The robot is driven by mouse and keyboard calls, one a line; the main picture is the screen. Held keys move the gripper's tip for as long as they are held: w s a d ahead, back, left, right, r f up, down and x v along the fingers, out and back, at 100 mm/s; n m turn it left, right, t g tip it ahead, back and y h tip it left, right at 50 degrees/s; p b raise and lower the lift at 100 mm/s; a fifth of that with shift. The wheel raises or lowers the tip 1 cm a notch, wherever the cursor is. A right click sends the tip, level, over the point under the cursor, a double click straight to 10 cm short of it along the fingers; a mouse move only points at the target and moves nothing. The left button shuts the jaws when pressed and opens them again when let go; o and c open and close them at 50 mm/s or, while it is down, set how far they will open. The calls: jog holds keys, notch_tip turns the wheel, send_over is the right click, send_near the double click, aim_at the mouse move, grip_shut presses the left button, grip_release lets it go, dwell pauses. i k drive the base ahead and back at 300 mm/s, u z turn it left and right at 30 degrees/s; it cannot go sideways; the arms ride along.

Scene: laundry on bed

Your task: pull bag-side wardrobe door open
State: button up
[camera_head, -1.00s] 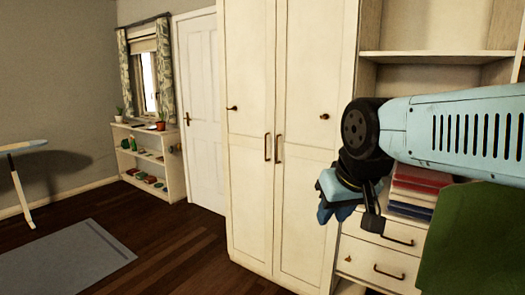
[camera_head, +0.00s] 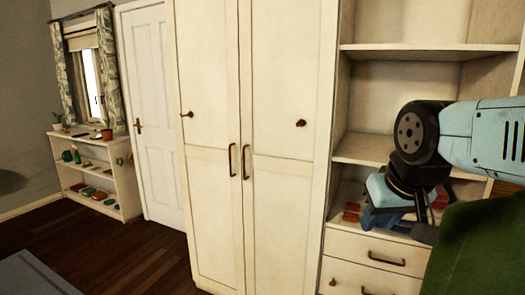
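The tall cream wardrobe has two doors, left (camera_head: 208,215) and right (camera_head: 290,200), and both look shut. A dark bar handle (camera_head: 232,160) is on the left door and another (camera_head: 246,161) on the right door, side by side at the middle seam. I see no clear bag, so which door is bag-side cannot be told. My gripper (camera_head: 376,217), with blue finger parts, is right of the wardrobe in front of the shelves and drawers. It is apart from both handles. Its fingertips are small and dark, and I cannot tell their opening.
Open shelves (camera_head: 420,52) and drawers (camera_head: 375,252) adjoin the wardrobe's right side. A large green surface (camera_head: 485,250) fills the lower right corner. A white room door (camera_head: 155,115) and a low shelf unit (camera_head: 122,180) stand left. Dark wood floor (camera_head: 140,255) is clear before the wardrobe.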

aim_at(202, 35)
jog(key=z, duration=0.2)
jog(key=i, duration=1.15)
jog(key=u, duration=0.55)
jog(key=i, duration=0.65)
jog(key=u, duration=0.4)
jog(key=k, duration=0.9)
jog(key=u, duration=0.25)
jog(key=i, duration=0.85)
jog(key=z, duration=0.1)
